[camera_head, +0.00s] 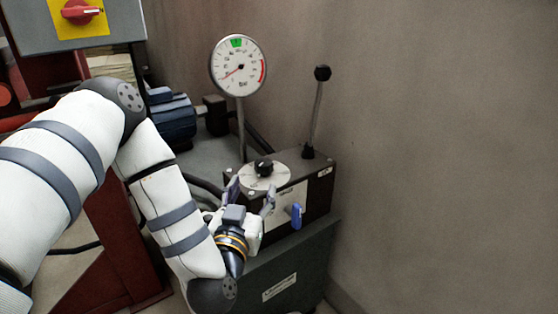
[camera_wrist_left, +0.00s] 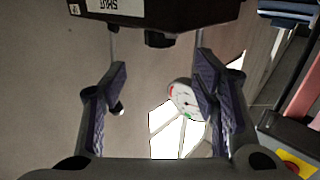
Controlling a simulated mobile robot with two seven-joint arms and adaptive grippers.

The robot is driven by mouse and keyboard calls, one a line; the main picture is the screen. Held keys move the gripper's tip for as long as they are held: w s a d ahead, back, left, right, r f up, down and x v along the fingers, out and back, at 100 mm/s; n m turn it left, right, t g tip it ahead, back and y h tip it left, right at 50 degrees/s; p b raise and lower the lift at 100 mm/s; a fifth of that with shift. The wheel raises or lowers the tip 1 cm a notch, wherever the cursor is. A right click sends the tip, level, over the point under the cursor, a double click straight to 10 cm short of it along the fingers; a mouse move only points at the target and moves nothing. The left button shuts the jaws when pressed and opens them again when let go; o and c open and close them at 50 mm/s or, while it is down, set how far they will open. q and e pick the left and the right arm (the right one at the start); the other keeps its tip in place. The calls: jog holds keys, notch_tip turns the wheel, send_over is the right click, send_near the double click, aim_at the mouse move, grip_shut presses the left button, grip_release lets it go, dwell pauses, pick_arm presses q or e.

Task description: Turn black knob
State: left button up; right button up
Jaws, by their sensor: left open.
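The black knob (camera_head: 263,167) sits on a round pale dial plate (camera_head: 278,177) on top of the dark control box (camera_head: 318,190). In the left wrist view, which looks upside down, the knob (camera_wrist_left: 158,39) shows at the edge of the box (camera_wrist_left: 190,12). My left gripper (camera_head: 252,187) is open and empty at the near side of the dial, its fingers spread to either side. The knob lies beyond its fingertips, roughly in line with the gap (camera_wrist_left: 160,75), and no contact shows. My right gripper is not in view.
A blue handle (camera_head: 296,214) is on the box front. A blue motor (camera_head: 172,117) is at left; bare wall (camera_head: 450,120) is at right.

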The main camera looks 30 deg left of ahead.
aim_at(262, 167)
pick_arm(q)
jog(key=x, duration=1)
jog(key=shift+w+b, duration=0.1)
jog(key=shift+b, duration=0.25)
jog(key=c, duration=1.1)
